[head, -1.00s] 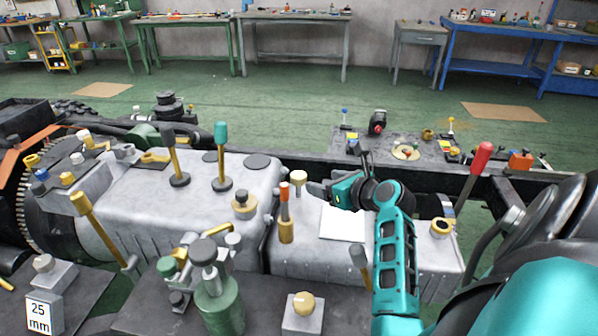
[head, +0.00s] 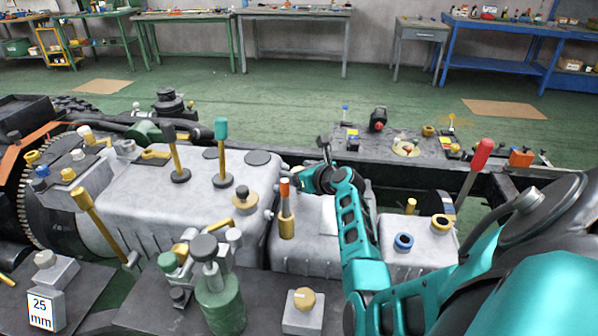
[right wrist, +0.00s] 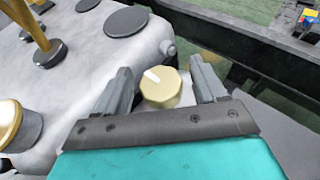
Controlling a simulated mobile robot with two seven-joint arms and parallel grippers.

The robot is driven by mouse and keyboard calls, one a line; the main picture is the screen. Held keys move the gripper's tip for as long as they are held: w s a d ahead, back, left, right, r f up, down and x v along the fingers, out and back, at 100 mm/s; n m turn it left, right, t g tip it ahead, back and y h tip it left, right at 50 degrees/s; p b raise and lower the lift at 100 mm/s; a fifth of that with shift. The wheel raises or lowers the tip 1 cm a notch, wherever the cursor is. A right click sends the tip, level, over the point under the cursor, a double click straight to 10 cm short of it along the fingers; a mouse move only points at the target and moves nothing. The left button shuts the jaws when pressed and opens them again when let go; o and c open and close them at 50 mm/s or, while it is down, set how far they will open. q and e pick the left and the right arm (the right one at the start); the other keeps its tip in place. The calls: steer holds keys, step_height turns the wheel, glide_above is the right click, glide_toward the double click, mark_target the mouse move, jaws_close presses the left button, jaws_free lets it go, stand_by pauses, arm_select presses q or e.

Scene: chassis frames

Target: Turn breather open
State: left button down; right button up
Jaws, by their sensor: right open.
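A gold, faceted knob with a white mark on top (right wrist: 160,88), which I take to be the breather, stands on the grey casing. My right gripper (right wrist: 161,70) is open, with one finger on each side of the knob and visible gaps to it. In the head view the right gripper (head: 304,176) is over the middle of the casings and hides this knob. My left gripper is not in view.
An orange-tipped brass lever (head: 285,215) stands close left of the right gripper. Green-topped (head: 221,130) and black-topped levers stand further left. A red-handled lever (head: 480,155) rises at right. A green floor lies beyond.

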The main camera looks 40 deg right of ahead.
steer(key=shift+c, duration=0.2)
steer(key=shift+c, duration=0.8)
steer(key=c, duration=0.8)
steer(key=shift+o, duration=0.2)
